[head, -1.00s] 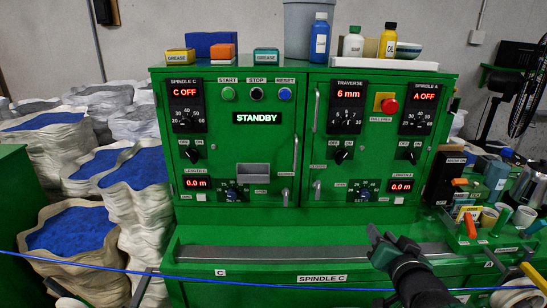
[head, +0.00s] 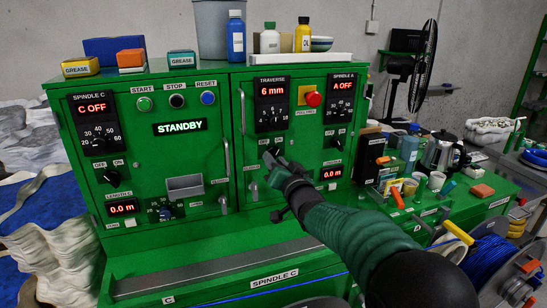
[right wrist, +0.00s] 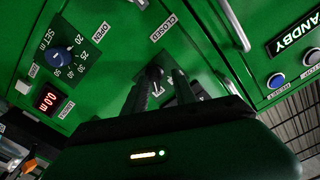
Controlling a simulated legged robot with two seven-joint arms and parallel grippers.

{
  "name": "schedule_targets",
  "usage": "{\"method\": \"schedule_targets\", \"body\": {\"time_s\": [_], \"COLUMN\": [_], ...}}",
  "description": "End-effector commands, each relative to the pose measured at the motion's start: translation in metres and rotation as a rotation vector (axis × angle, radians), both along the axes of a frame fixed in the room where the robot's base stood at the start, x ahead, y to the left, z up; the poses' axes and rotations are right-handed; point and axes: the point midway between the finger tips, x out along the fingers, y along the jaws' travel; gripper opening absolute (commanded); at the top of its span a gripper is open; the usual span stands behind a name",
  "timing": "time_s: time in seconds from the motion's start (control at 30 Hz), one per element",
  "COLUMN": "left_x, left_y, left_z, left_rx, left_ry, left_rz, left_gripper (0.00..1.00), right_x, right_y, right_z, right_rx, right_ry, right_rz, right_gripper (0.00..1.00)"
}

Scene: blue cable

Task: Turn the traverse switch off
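The traverse panel (head: 271,103) on the green cabinet has a lit red display reading 6 mm above a dial. The traverse switch is below that dial, largely hidden behind my right gripper (head: 273,158) in the head view. In the right wrist view, a dark knob-like part (right wrist: 154,72) shows at the fingertips of my right gripper (right wrist: 165,88). The two fingers are apart. I cannot tell whether they touch the switch or which way it points. My left gripper is not in view.
The spindle A switch (head: 337,143) is to the right, and a red emergency button (head: 313,98) is above. A door handle (head: 242,112) stands out left of the traverse panel. Tools and cups crowd the right bench. Bottles stand on the cabinet.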

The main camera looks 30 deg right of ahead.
Motion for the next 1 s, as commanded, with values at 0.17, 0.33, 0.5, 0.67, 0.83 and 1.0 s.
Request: {"method": "schedule_targets", "body": {"time_s": [0.17, 0.33, 0.5, 0.67, 0.83, 1.0], "left_x": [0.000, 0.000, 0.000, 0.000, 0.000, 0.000], "left_y": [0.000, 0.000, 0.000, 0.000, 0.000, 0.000], "left_z": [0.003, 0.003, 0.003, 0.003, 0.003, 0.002], "left_rx": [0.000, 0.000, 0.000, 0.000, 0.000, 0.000], "left_ry": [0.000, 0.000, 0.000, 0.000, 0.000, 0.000], "left_rz": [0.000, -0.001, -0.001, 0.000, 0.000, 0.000], "left_gripper": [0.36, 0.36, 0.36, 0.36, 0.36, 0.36], "right_x": [0.017, 0.018, 0.018, 0.018, 0.018, 0.018], "right_y": [-0.007, -0.007, -0.005, -0.005, -0.006, -0.006], "right_z": [-0.001, -0.001, -0.001, -0.001, -0.001, -0.002], "right_rx": [0.001, 0.000, -0.001, -0.001, 0.000, -0.001], "right_ry": [0.001, 0.001, 0.001, 0.002, 0.001, 0.003], "right_rz": [-0.002, -0.003, -0.002, -0.003, 0.000, 0.000], "right_gripper": [0.33, 0.33, 0.21, 0.00, 0.00, 0.00]}}
